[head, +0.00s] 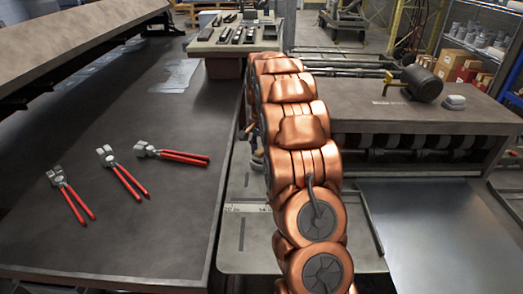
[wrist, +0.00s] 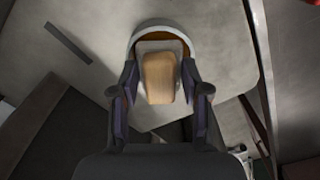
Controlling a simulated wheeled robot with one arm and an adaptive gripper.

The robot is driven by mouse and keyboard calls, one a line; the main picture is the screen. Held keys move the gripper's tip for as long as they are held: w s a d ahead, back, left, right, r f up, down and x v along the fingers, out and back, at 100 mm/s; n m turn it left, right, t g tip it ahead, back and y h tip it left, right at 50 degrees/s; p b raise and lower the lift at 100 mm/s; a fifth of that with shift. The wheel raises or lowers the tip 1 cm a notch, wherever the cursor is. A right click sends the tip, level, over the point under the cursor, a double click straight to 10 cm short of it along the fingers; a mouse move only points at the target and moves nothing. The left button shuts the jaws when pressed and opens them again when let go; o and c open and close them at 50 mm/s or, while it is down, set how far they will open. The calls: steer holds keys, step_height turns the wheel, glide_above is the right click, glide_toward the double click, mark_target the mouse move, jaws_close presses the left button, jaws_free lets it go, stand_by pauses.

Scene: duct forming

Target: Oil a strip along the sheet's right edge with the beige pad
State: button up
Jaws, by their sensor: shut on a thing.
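In the wrist view my gripper (wrist: 160,90) is shut on the beige pad (wrist: 160,75), with one finger on each side of it. The pad has a pale, greyish border at its far end. A round dish (wrist: 150,27) with a light rim and brown inside lies behind the pad; I cannot tell whether they touch. In the head view a smooth, shiny metal sheet (head: 440,235) lies at the lower right, in front of the roller machine. My copper-coloured arm hides the gripper and pad there.
A dark workbench (head: 110,230) on the left bears several red-handled pliers (head: 125,180). A pale metal plate (head: 240,250) lies beneath my arm. A motor (head: 421,83) and a small whitish block (head: 454,102) sit on the roller machine (head: 400,112). A tool stand (head: 235,45) is at the back.

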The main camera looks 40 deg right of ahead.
mark_target(261, 149)
steer(key=shift+f+b, duration=0.35)
steer(key=shift+f, duration=0.15)
stand_by(1.8)
steer(key=shift+r, duration=0.15)
steer(key=shift+r+p, duration=0.55)
steer(key=shift+r, duration=2.9)
